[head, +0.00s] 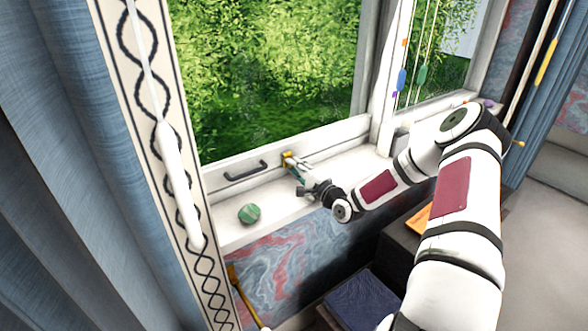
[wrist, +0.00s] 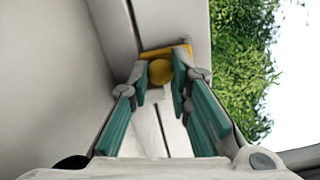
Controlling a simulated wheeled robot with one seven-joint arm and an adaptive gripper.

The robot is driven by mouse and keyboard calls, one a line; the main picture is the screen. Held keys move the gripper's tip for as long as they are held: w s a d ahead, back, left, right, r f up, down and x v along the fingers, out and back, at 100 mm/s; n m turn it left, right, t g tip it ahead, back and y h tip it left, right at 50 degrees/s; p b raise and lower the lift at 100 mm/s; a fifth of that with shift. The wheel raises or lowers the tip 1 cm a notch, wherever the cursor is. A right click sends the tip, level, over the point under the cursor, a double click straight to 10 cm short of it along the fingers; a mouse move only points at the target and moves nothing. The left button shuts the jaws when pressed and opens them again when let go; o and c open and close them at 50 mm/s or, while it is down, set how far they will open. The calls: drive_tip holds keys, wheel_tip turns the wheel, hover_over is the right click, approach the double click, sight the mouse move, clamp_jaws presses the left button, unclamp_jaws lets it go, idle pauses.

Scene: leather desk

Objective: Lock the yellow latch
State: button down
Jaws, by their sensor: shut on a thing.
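The yellow latch (head: 288,158) is on the lower frame of the window, to the right of a dark handle. In the wrist view the latch (wrist: 161,70) shows a round yellow knob with a flat yellow plate behind it. My gripper (head: 293,168) reaches the latch from the right and front. In the wrist view the teal-padded fingers of my gripper (wrist: 160,88) stand on both sides of the knob and are shut on it. The fingertips hide part of the latch in the head view.
A dark window handle (head: 246,171) is left of the latch. A green striped round object (head: 249,214) sits on the white sill (head: 290,207). A patterned wall strip and blue curtain (head: 50,180) stand at the left. A dark blue book (head: 362,300) lies below the sill.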

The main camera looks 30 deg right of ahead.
drive_tip(key=shift+w+r, duration=0.1)
drive_tip(key=shift+r, duration=0.05)
drive_tip(key=c, duration=1.5)
unclamp_jaws()
drive_tip(key=shift+o, duration=0.2)
drive_tip(key=s, duration=0.8)
drive_tip(key=s+d, duration=0.1)
drive_tip(key=s, duration=0.3)
drive_tip(key=shift+f, duration=0.25)
